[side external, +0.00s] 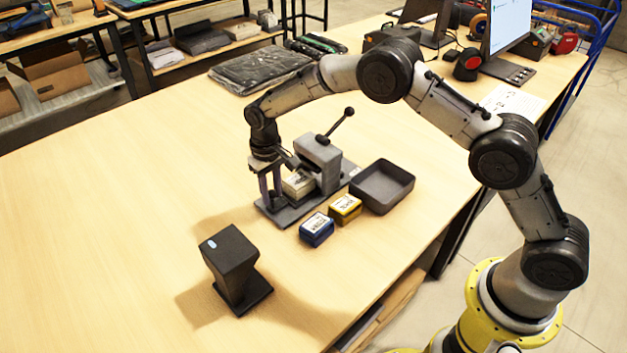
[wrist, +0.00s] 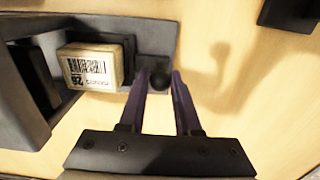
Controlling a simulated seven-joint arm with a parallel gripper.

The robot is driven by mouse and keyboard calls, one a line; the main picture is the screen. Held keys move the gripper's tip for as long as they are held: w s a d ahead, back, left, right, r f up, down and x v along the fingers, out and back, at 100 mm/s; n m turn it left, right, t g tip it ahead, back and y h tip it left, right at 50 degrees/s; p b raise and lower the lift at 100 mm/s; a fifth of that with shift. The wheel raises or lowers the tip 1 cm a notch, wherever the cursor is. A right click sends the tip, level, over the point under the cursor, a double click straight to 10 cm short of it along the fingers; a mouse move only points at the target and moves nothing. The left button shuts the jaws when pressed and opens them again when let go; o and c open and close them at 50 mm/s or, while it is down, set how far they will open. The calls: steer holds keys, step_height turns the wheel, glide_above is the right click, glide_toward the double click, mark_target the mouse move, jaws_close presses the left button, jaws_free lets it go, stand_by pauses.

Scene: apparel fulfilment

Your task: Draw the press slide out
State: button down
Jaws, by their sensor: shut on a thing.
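The grey press (side external: 320,158) stands on a dark base plate (side external: 290,216) on the table, its lever with a black ball end slanting up. A cream block with a barcode label (side external: 297,184) sits on the slide at the press; it also shows in the wrist view (wrist: 92,68). The slide's round dark knob (wrist: 159,80) is at the slide's outer end. My gripper (side external: 269,190) points down at that end, its two fingers shut on the knob, one on each side. The fingers partly hide the slide in the side view.
A blue labelled box (side external: 317,230) and a yellow labelled box (side external: 345,209) stand beside the press. A dark empty tray (side external: 383,190) lies to their right. A dark stand (side external: 236,268) is nearer the front. The table left of the press is clear.

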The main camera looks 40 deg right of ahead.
steer(key=shift+a+r, duration=0.1)
steer(key=shift+a, duration=2.75)
steer(key=c, duration=0.6)
jaws_free()
steer(key=shift+c, duration=0.2)
steer(key=shift+d, duration=0.1)
step_height(320, 180, up, 7)
steer(key=shift+d, duration=0.15)
